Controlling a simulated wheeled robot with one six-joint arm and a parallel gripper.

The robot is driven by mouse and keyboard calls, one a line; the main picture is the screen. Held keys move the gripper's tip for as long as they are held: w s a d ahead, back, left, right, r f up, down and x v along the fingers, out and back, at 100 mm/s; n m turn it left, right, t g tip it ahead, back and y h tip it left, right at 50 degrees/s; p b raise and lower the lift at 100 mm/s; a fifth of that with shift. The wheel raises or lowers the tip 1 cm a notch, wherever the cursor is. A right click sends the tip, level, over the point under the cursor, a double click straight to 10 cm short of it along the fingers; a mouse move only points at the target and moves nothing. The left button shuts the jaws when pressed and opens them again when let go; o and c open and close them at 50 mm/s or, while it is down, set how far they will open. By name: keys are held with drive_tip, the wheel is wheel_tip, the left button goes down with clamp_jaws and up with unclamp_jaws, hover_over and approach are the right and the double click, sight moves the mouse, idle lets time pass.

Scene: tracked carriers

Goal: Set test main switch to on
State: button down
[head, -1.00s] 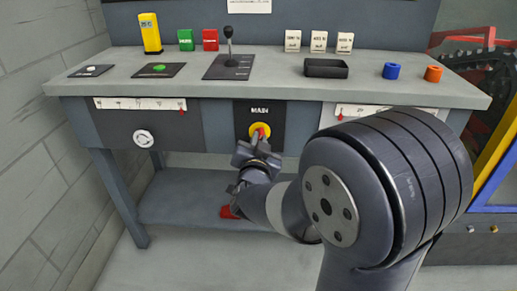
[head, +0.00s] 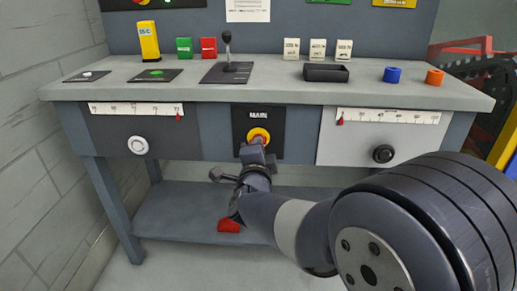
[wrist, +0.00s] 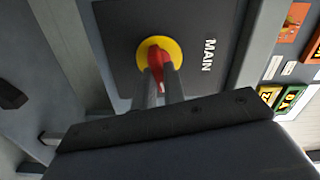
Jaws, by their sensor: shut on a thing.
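The main switch is a red handle on a round yellow base (head: 258,134), set in a black panel marked MAIN (head: 240,118) on the front of the bench. In the wrist view the red handle (wrist: 155,62) stands out from the yellow base (wrist: 146,46). My gripper (head: 255,147) is at the switch, with its two fingers (wrist: 160,82) shut on the red handle from both sides. The fingers and gripper body hide part of the handle in the head view. I cannot tell the on and off marks.
A white knob (head: 137,145) is left of the switch and a black knob (head: 383,154) right, each below a scale. A black lever (head: 228,52), a tray (head: 326,72) and blue and orange rings stand on the bench top (head: 300,95). A red object (head: 229,226) lies on the lower shelf.

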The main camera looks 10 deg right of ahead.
drive_tip(key=shift+f+m, duration=0.1)
drive_tip(key=shift+m, duration=1.1)
drive_tip(key=c, duration=1.5)
unclamp_jaws()
drive_tip(key=shift+p+v, duration=1.6)
drive_tip(key=shift+v, duration=3.8)
